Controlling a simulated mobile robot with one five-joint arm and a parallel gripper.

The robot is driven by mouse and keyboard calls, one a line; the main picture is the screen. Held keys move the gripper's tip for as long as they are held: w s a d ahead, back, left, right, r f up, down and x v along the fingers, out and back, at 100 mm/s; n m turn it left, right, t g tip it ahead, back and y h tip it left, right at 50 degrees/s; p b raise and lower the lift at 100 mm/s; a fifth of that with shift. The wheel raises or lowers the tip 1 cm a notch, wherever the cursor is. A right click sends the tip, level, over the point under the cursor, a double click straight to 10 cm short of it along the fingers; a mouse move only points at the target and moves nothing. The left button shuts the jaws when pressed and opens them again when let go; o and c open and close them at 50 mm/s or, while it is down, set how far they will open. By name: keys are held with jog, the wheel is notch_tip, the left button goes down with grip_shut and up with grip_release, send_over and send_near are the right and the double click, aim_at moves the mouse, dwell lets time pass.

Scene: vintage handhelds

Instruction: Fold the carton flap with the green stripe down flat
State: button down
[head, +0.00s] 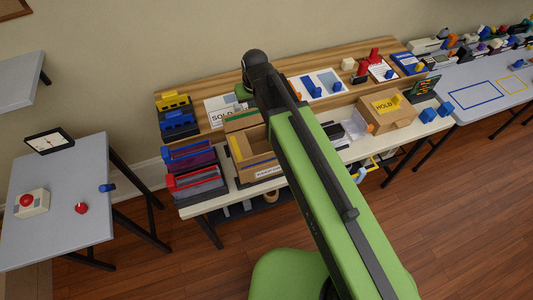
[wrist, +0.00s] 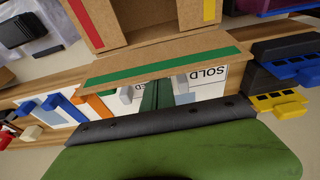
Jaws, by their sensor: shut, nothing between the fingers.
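The open brown carton (head: 262,168) stands on the bench, partly hidden behind my arm in the head view. Its flap with the green stripe (head: 241,119) is at the far side and is not lying flat over the opening. In the wrist view this flap (wrist: 160,66) spans the middle, with the carton (wrist: 150,22) above it in the picture. My gripper (wrist: 157,95) is shut and empty at the flap's outer edge; I cannot tell whether it touches. In the head view my gripper is mostly hidden by the arm.
A yellow-striped flap (wrist: 209,10) and a red-striped flap (wrist: 85,22) flank the carton opening. A SOLD sign (head: 226,114) lies behind. Racks of blue and red handhelds (head: 192,165) stand close left; a HOLD carton (head: 387,112) stands right.

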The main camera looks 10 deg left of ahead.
jog(key=shift+s, duration=0.1)
jog(key=shift+s+d+r, duration=0.2)
jog(key=shift+s+d, duration=0.05)
jog(key=shift+s, duration=0.2)
